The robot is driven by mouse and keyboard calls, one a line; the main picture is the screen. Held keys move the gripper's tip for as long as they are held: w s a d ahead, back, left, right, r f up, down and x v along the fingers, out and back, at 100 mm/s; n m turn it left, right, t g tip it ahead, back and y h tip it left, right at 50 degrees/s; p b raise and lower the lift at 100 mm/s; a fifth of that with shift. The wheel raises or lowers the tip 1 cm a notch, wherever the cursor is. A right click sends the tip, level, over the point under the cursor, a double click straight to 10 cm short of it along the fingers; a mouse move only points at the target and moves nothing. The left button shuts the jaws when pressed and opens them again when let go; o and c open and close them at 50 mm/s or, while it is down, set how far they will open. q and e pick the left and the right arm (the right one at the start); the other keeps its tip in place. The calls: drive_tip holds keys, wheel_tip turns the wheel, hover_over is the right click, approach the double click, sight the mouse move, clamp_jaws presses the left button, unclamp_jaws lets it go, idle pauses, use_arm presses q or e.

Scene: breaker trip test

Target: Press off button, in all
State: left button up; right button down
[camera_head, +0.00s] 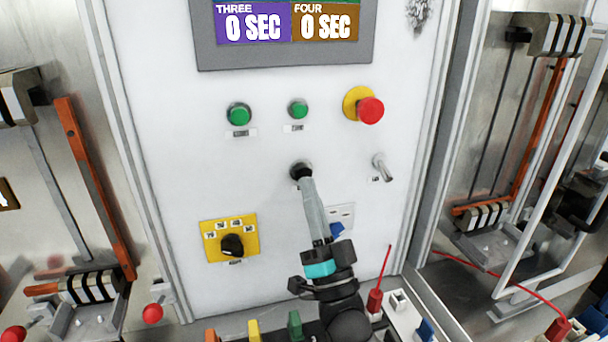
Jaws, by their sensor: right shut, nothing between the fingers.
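A white control panel (180,150) fills the middle of the view. My right gripper (305,182) reaches up from the bottom and is shut, with its tip at a dark round button (299,169) below the two green buttons. The tip covers part of this button, and I cannot tell whether it is pressed in. The left green button (239,113) and right green button (298,108) sit above it. A red mushroom button (370,110) on a yellow base is to the upper right. The button labels are too small to read. My left gripper is not in view.
A display (290,58) at the top reads "THREE 0 SEC" and "FOUR 0 SEC". A metal toggle switch (379,166) is right of the gripper tip. A yellow plate with a black rotary knob (232,246) is lower left. Red-handled parts and cables line the bottom.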

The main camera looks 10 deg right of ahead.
drive_tip(key=shift+w, duration=0.15)
idle(0.5)
drive_tip(key=shift+w, duration=0.3)
drive_tip(key=shift+w+b, duration=0.4)
drive_tip(key=shift+w, duration=0.1)
idle(0.6)
idle(0.4)
drive_tip(key=shift+s+p, duration=0.5)
drive_tip(key=shift+s, duration=0.45)
drive_tip(key=s+p, duration=0.2)
drive_tip(key=s, duration=0.3)
drive_tip(key=shift+d, duration=0.1)
